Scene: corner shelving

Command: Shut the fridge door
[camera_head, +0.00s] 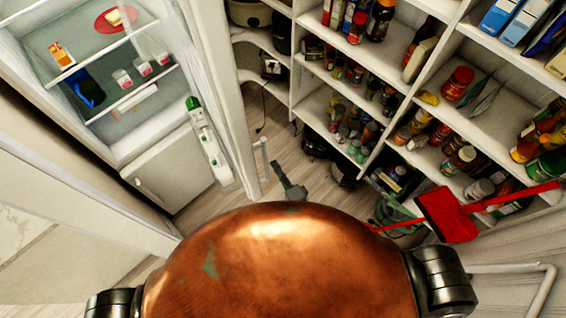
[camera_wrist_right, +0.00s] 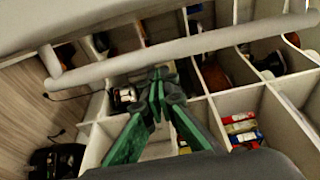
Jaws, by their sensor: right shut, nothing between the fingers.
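The fridge (camera_head: 128,135) stands open at the left of the head view, its shelves in sight. Its white door (camera_head: 228,90) stands swung out, with the door rack (camera_head: 208,145) facing the fridge inside. A pale bar handle (camera_head: 263,157) is on the door's outer side. My right gripper (camera_head: 277,168) is shut and empty just right of the handle. In the right wrist view its green-padded fingers (camera_wrist_right: 157,78) point toward a long pale bar (camera_wrist_right: 190,48), which looks like the handle; I cannot tell whether they touch. My left gripper is not in view.
Shelving (camera_head: 385,90) full of jars, bottles and boxes fills the right side. A red dustpan (camera_head: 447,213) is at the lower right. Bare wooden floor (camera_head: 205,208) shows between fridge and shelving. My copper-coloured body hides the lower middle.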

